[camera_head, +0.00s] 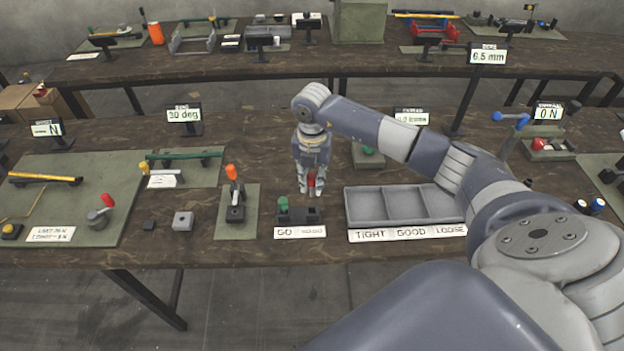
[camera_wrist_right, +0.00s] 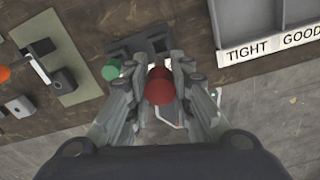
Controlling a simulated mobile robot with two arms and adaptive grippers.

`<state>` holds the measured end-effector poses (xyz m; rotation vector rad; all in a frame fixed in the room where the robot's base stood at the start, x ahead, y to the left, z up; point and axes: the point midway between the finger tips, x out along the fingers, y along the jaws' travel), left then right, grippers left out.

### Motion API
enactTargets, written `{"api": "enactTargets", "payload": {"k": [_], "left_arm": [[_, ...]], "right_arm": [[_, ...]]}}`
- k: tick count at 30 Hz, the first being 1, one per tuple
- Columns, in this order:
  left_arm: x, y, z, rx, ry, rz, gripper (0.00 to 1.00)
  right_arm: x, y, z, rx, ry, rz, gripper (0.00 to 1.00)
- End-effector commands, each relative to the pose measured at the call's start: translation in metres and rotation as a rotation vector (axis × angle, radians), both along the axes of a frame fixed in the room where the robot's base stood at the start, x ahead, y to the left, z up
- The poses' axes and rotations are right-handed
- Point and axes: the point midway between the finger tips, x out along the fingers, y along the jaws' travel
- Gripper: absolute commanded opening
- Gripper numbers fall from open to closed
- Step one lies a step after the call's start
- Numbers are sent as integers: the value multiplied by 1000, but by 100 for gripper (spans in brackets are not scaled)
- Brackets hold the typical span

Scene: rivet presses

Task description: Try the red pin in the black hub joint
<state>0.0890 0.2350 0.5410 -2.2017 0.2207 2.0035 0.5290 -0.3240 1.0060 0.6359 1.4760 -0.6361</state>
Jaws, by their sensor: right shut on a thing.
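The red pin (camera_head: 312,181) is between the fingers of my right gripper (camera_head: 310,188), which is shut on it. In the right wrist view the pin's round red head (camera_wrist_right: 159,86) sits between the fingers. The gripper points down just above the black pin stand (camera_head: 316,215), where a green pin (camera_head: 283,205) stands at the left. I cannot tell whether the red pin's lower end is clear of the stand. A dark block (camera_head: 235,214) sits under an orange-handled clamp (camera_head: 232,174) on a green mat; it looks like the black hub joint. My left gripper is not in view.
A grey three-compartment tray (camera_head: 347,207) marked TIGHT, GOOD, LOOSE lies right of the stand and looks empty. A grey block (camera_head: 182,220) and a small black piece (camera_head: 149,225) lie left of the mat. A 30 deg sign (camera_head: 184,115) stands behind.

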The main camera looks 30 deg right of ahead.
Motion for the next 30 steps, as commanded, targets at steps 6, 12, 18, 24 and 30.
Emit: {"api": "enactTargets", "payload": {"k": [6, 12, 18, 24, 30], "left_arm": [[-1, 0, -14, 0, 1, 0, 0], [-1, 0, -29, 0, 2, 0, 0], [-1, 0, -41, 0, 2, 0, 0], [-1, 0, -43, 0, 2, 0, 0], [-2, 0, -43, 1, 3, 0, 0]], "right_arm": [[0, 0, -17, 1, 1, 1, 0], [0, 0, -37, 1, -1, 1, 0], [0, 0, -53, 0, 0, 1, 0], [0, 0, -57, 0, 0, 1, 0], [0, 0, -56, 0, 0, 1, 0]]}}
